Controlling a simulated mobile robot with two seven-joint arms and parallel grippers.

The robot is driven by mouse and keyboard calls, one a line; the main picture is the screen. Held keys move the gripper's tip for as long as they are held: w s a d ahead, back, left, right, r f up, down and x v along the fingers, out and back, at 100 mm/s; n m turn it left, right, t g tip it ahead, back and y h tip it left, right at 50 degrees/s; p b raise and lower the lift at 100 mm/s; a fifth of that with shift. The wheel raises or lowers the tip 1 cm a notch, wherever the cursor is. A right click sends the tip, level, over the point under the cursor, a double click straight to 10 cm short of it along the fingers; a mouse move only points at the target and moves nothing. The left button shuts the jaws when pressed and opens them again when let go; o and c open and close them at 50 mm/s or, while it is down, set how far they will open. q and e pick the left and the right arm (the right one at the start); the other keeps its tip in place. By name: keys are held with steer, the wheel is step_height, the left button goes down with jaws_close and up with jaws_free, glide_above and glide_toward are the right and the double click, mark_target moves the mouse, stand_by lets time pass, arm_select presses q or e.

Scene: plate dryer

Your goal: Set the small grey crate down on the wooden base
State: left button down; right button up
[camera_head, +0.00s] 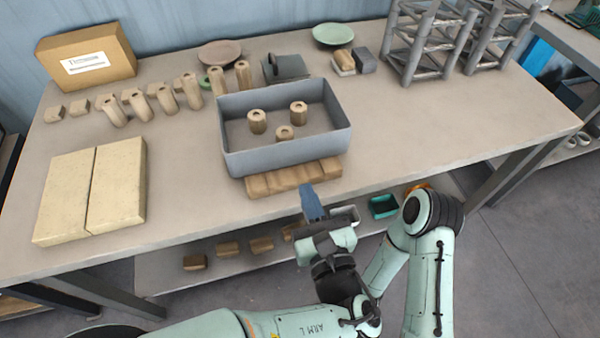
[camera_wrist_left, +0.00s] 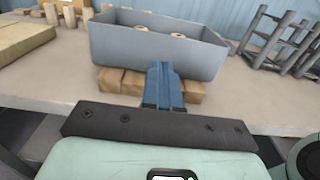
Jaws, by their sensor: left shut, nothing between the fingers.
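The grey crate (camera_head: 236,160) stands near the table's middle with three short wooden cylinders (camera_head: 257,121) inside. The wooden base (camera_head: 292,178) shows along the crate's front lower edge; the rest of it is hidden beneath or behind the crate. The crate looks level and appears to rest on the base, but I cannot see the full contact. In the left wrist view the crate (camera_wrist_left: 150,48) is above and behind the base (camera_wrist_left: 112,80). My left gripper (camera_head: 310,190) is shut and empty, in front of the base and apart from the crate. My right gripper is not in view.
Two pale slabs (camera_head: 92,192) lie at left and a cardboard box (camera_head: 86,56) stands at the back left. Several wooden cylinders (camera_head: 138,104) stand behind left. Grey racks (camera_head: 428,42) stand at the back right. The table's right side is clear. A lower shelf holds small blocks (camera_head: 228,249).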

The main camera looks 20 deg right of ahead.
arm_select(q)
steer(key=shift+s, duration=2.1)
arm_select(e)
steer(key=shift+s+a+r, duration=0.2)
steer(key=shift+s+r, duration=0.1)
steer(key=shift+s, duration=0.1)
